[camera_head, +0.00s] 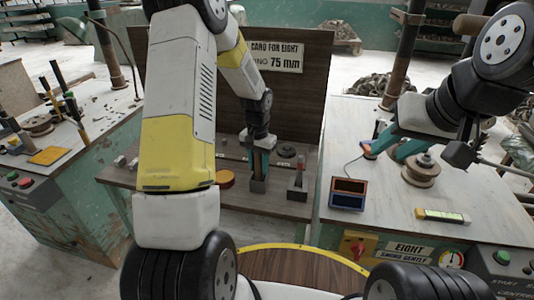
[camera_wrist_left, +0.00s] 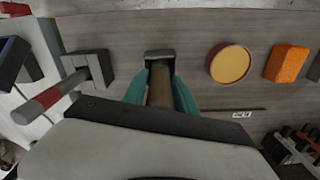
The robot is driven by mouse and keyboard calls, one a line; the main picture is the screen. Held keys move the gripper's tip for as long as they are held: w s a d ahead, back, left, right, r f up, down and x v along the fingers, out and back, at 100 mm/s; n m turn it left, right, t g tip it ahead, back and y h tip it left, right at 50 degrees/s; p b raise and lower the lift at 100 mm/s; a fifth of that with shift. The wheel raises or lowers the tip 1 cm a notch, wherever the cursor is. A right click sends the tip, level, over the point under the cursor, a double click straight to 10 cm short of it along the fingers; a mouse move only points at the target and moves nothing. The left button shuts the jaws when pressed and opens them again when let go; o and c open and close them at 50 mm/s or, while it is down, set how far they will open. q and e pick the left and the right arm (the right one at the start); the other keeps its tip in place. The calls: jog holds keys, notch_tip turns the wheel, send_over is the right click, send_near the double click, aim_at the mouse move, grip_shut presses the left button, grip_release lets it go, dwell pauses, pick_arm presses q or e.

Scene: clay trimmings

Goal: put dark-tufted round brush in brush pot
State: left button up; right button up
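My left gripper (camera_head: 259,168) points down over the dark wooden bench in the head view. In the left wrist view its teal fingers (camera_wrist_left: 160,92) close on both sides of a brown round handle, apparently the brush (camera_wrist_left: 160,85). The handle's far end meets a small grey square holder (camera_wrist_left: 160,54), which also shows right under the fingers in the head view (camera_head: 258,186). I cannot tell how deep it sits, and no tuft shows. My right gripper (camera_head: 388,149) is open above the right-hand table, its teal fingers apart.
A second grey holder (camera_wrist_left: 98,62) holds a red-and-grey rod (camera_wrist_left: 50,96). A round yellow-topped dish (camera_wrist_left: 230,63) and an orange block (camera_wrist_left: 287,62) lie on the bench. A sign board (camera_head: 275,55) stands behind. A banding wheel (camera_head: 422,170) stands near my right gripper.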

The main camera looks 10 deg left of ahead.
pick_arm(q)
jog(key=shift+o, duration=0.9)
notch_tip(320, 180, up, 12)
jog(key=shift+s+r, duration=0.1)
jog(key=shift+r, duration=0.05)
jog(key=s+d+r+n+t+h, duration=0.1)
jog(key=s+r+t, duration=0.2)
jog(key=s+r, duration=0.5)
jog(key=s+d+r+n+t+h, duration=0.1)
jog(key=s+r+t, duration=0.2)
jog(key=s+r, duration=0.5)
jog(key=s, duration=0.8)
jog(key=shift+r+n, duration=0.15)
jog(key=shift+n, duration=0.25)
jog(key=shift+d, duration=0.1)
